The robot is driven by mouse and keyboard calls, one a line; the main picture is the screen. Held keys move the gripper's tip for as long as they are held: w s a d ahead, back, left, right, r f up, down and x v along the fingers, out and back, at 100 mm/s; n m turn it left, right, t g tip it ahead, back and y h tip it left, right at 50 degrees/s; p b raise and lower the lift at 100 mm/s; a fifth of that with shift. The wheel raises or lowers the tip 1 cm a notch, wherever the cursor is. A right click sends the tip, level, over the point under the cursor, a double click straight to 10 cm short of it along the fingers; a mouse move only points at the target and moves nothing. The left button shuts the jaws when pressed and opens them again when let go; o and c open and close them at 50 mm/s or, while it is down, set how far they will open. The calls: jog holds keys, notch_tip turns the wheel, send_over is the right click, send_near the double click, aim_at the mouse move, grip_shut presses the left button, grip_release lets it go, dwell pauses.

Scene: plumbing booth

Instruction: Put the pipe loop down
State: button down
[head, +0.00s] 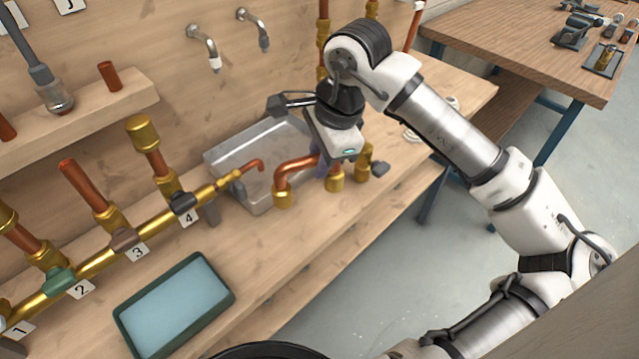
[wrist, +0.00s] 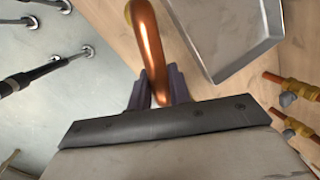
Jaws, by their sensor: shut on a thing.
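The pipe loop (head: 283,177) is a bent copper pipe with brass ends, at the front right of the metal tray in the head view. My gripper (head: 325,168) is shut on its copper part from above. The wrist view shows the copper pipe (wrist: 150,45) between the two dark fingers (wrist: 158,90). The brass ends point down, at or just above the wooden bench (head: 310,220). I cannot tell whether they touch it. My gripper hides part of the loop's right side.
The metal tray (head: 222,168) lies behind and left of the loop. A brass valve (head: 364,163) stands close on its right. A brass manifold (head: 150,228) with numbered branches runs along the left. A green-rimmed tray (head: 122,322) sits front left. Bare bench lies in front of the loop.

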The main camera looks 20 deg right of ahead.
jog(key=x, duration=0.2)
jog(key=s+x, duration=0.1)
jog(key=x, duration=0.1)
jog(key=d+x, duration=0.1)
jog(key=x, duration=0.2)
jog(key=shift+s+f+p, duration=0.15)
jog(key=shift+f+p, duration=0.15)
jog(key=shift+p, duration=0.1)
jog(key=shift+f+b, duration=0.25)
jog(key=shift+b, duration=0.1)
jog(key=c, duration=1.3)
grip_release()
jog(key=shift+r, duration=0.1)
jog(key=shift+r+p, duration=0.25)
jog(key=shift+p, duration=0.2)
jog(key=b+v, duration=0.1)
jog(key=v, duration=1)
jog(key=shift+s+r+b, duration=0.15)
jog(key=shift+r+b, duration=0.2)
